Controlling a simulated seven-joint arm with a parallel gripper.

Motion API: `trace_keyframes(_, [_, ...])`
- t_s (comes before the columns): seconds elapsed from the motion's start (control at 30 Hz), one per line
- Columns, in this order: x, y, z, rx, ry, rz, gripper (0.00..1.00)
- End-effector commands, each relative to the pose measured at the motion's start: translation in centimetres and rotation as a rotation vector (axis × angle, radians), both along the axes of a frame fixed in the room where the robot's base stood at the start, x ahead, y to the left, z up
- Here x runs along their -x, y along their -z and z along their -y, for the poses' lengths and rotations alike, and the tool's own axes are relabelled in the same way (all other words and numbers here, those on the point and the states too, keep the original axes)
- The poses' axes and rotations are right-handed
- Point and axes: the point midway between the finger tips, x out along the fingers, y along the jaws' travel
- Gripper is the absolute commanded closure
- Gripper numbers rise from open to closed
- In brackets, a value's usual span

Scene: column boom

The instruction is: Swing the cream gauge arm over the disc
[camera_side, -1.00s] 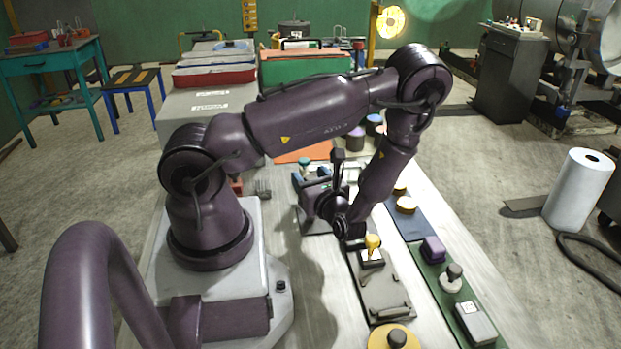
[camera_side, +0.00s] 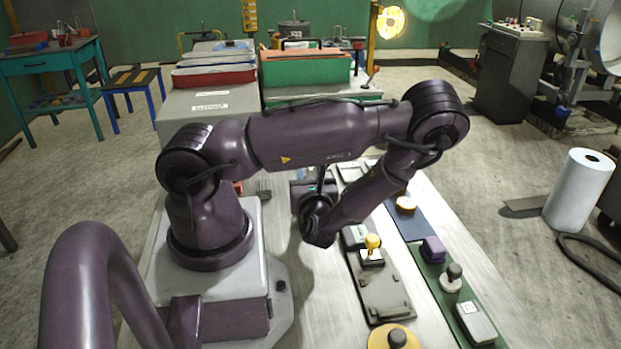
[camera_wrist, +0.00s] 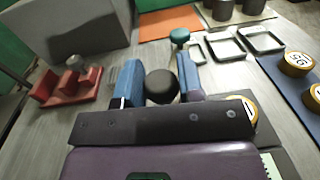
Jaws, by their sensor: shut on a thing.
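My gripper (camera_wrist: 160,88) has blue fingers, which are shut on a dark round knob (camera_wrist: 162,87) in the wrist view. What the knob is fixed to is hidden below by the dark gripper body. In the side view my gripper is mostly hidden behind my wrist. I cannot make out the cream gauge arm or its disc with certainty in either view. A yellow disc with a dark knob (camera_side: 393,339) lies at the bottom edge of the side view, well apart from my gripper.
A red bracket (camera_wrist: 68,85) stands left of my gripper, and a teal knob (camera_wrist: 179,37) and dark square frames (camera_wrist: 226,48) lie beyond. A yellow knob (camera_side: 373,242) rises from a dark plate. A purple block (camera_side: 433,249) and a grey box (camera_side: 477,322) sit on a green strip.

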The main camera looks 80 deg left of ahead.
Motion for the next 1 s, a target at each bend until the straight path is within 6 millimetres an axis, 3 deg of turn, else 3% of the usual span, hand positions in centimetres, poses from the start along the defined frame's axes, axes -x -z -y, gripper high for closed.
trace_keyframes(0.4, [0.01, -0.02, 0.09, -0.001, 0.257, -0.004, 1.00])
trace_keyframes(1.0, [-0.05, -0.02, 0.12, -0.001, 0.322, 0.000, 1.00])
